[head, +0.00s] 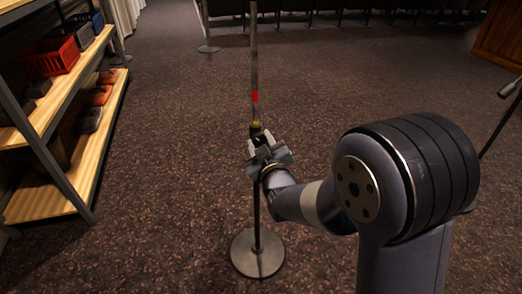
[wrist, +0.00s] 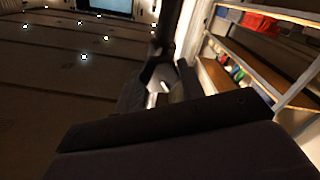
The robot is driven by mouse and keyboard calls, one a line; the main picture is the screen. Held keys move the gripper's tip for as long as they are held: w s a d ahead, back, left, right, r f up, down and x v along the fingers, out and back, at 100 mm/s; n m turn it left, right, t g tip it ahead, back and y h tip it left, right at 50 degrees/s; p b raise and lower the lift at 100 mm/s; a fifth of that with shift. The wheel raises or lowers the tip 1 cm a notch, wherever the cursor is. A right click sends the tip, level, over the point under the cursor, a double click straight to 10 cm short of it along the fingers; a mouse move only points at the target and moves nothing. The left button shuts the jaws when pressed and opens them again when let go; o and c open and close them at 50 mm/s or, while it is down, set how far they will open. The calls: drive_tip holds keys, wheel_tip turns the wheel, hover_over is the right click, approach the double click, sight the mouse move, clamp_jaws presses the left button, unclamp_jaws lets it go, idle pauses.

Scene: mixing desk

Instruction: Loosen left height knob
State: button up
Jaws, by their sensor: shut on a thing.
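A thin stand with an upright pole (head: 254,60) and a round grey base (head: 258,254) stands in front of me in the head view. The pole has a red mark (head: 255,97) and a yellow ring (head: 256,125) just above a dark collar. My gripper (head: 262,146) is at this collar, shut on the height knob, which is mostly hidden by the jaws. In the wrist view the dark fingers (wrist: 160,96) close around a small bright spot, and the dark pole (wrist: 167,32) rises beyond them.
A wooden shelf unit (head: 62,185) with a red crate (head: 52,57) and shoe-like items stands at left. Another stand (head: 500,124) is at the right edge, partly behind my arm. Dark chairs line the back. Carpet around the base is clear.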

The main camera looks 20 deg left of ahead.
drive_tip(key=n+b, duration=0.2)
drive_tip(key=n, duration=0.2)
drive_tip(key=shift+n+b, duration=0.3)
drive_tip(key=shift+n, duration=0.1)
drive_tip(key=shift+n+b, duration=0.85)
drive_tip(key=shift+n, duration=1.65)
drive_tip(key=o, duration=1)
drive_tip(key=shift+s, duration=0.15)
drive_tip(key=p+v, duration=0.2)
drive_tip(key=v, duration=0.8)
drive_tip(key=shift+s+d, duration=0.2)
